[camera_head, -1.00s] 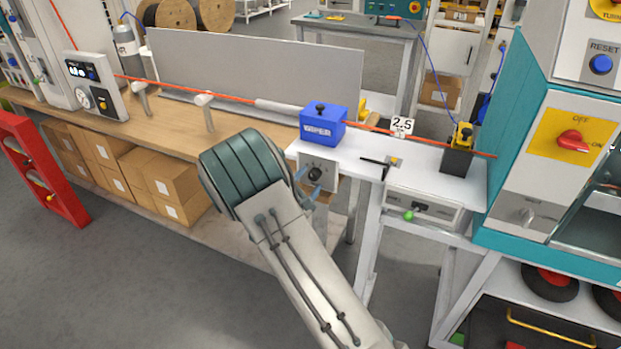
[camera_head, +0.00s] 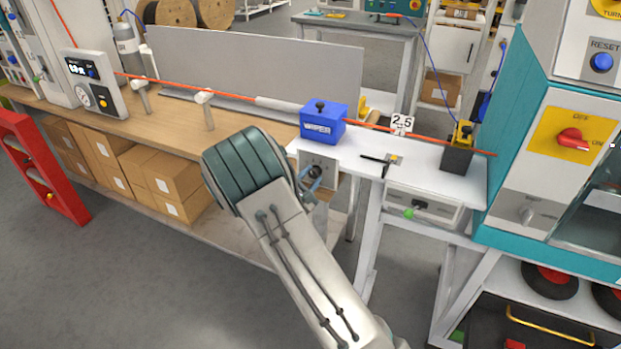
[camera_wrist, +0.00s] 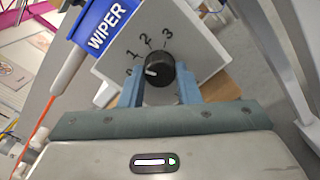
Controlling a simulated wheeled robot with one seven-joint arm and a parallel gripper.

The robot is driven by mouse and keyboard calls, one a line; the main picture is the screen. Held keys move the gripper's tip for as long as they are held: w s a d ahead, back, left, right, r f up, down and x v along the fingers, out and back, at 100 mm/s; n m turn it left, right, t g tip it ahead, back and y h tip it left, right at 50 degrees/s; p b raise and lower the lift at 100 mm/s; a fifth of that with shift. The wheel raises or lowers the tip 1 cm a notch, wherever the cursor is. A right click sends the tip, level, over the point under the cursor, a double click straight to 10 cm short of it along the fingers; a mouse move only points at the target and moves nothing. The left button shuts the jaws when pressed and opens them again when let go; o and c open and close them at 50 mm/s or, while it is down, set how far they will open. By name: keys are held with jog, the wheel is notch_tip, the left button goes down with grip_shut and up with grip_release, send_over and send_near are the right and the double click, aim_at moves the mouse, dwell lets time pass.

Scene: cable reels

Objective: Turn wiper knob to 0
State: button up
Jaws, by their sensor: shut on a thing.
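The wiper knob (camera_wrist: 160,73) is black and round, on a pale panel marked 1, 2 and 3 under the blue WIPER box (camera_wrist: 98,28). Its white pointer faces left and slightly down, below the 1; I cannot clearly read a 0, as the left finger is close to that area. My gripper (camera_wrist: 161,80) is shut on the knob, with one blue-grey finger on each side. In the head view, the knob (camera_head: 315,172) shows on the panel below the WIPER box (camera_head: 322,127), with my gripper (camera_head: 311,178) at it.
An orange cable (camera_head: 235,97) runs through the WIPER box. The teal machine (camera_head: 489,205) stands at the far right. Open floor lies to the left of my arm.

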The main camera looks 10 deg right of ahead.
jog(key=n, duration=0.3)
jog(key=shift+n, duration=0.3)
jog(key=shift+n+p, duration=0.35)
jog(key=shift+n, duration=1.55)
jog(key=o, duration=1)
jog(key=shift+c, duration=0.2)
jog(key=b+v, duration=0.1)
jog(key=v, duration=1.3)
jog(key=shift+d+f+b, duration=0.15)
jog(key=shift+f+b, duration=0.05)
jog(key=shift+b, duration=0.15)
